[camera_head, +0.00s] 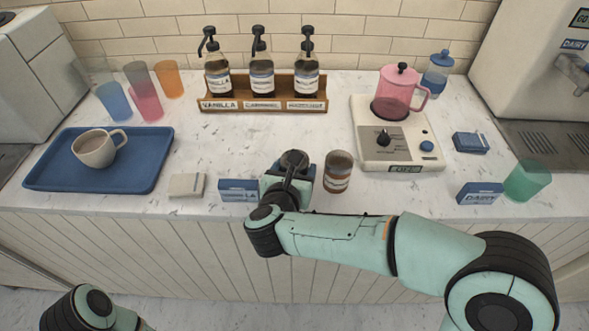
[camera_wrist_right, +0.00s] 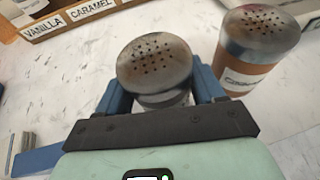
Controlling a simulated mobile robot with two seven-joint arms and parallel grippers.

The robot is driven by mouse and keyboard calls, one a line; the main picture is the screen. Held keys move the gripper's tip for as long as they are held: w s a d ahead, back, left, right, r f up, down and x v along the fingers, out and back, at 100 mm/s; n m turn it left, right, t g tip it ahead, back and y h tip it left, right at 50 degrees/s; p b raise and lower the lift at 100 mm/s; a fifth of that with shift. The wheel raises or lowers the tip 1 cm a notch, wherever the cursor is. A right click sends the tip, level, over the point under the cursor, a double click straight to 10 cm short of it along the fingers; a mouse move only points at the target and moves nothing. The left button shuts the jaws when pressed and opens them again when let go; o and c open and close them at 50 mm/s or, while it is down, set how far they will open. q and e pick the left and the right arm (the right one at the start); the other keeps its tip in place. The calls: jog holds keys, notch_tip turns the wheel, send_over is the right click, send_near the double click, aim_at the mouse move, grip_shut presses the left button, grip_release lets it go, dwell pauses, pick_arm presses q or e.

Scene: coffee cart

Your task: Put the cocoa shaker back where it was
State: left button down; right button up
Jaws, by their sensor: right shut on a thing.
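My right gripper (camera_wrist_right: 160,95) is shut on a shaker (camera_wrist_right: 155,62) with a perforated metal lid, between its blue fingers. A second shaker (camera_head: 338,172) with brown contents stands upright just right of the gripper. It also shows in the wrist view (camera_wrist_right: 258,50), apart from the held one, its label not clearly readable. My left gripper is out of view; only part of that arm shows at bottom left.
A blue sign (camera_head: 238,190) and a beige folded cloth (camera_head: 187,185) lie left of the gripper. A blue tray (camera_head: 150,178) with a cup (camera_head: 95,150) is farther left. A syrup rack (camera_head: 262,106) stands behind; a scale (camera_head: 412,155) with a pink pitcher (camera_head: 396,95) is right. Mid-counter is clear.

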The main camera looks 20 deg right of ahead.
jog(key=shift+f, duration=0.1)
jog(key=o, duration=1.1)
jog(key=shift+s+a+r, duration=0.15)
jog(key=shift+r, duration=0.1)
jog(key=v, duration=1.1)
jog(key=shift+s, duration=0.25)
jog(key=shift+a, duration=0.1)
